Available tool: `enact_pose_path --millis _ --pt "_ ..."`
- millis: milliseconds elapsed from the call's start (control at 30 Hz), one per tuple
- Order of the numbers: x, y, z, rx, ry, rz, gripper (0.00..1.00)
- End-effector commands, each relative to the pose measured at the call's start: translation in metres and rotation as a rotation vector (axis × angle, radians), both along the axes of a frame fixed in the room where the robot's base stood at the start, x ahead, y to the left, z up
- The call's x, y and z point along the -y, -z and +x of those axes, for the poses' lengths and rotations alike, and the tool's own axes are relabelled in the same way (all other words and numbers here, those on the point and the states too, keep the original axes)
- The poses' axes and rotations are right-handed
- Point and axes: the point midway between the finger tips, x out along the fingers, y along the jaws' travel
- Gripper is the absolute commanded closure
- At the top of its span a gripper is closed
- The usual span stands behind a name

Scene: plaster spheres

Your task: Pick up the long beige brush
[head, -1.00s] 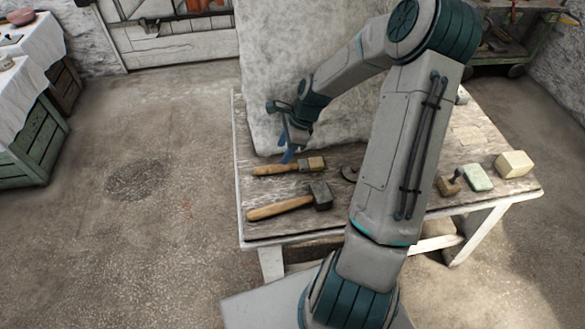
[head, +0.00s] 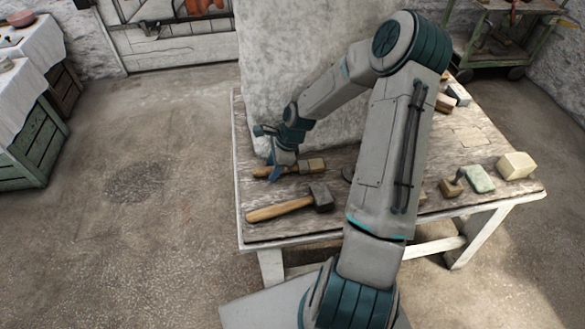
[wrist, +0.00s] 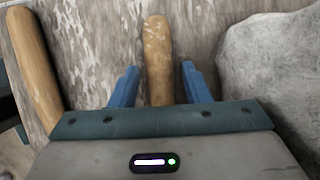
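The long beige brush (head: 312,165) lies on the worn wooden table, its handle pointing left and its block-like end to the right. My gripper (head: 273,174) is low over the handle. In the wrist view the brush handle (wrist: 158,60) runs between the two blue fingers of my gripper (wrist: 155,85), with a gap on each side. The fingers are open. The rest of the brush is hidden below my gripper in that view.
A hammer (head: 280,208) lies parallel on the near side; its wooden handle (wrist: 35,70) shows left in the wrist view. A large pale stone block (head: 300,75) stands behind. A green block (head: 479,179) and a cream block (head: 515,166) lie at the right.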

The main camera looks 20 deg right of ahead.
Motion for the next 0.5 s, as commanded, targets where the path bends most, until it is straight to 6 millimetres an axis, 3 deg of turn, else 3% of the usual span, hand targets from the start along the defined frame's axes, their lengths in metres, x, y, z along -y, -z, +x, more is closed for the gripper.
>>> enact_pose_path --millis 33,100,133,500 --pt "0.0001 -0.0001 0.0 0.0 0.0 0.0 0.72" --pt "0.0002 -0.0001 0.0 0.0 0.0 0.0 0.92" --pt "0.0002 -0.0001 0.0 0.0 0.0 0.0 0.96" --pt "-0.0001 -0.0025 -0.0004 -0.001 0.0 0.0 0.96"
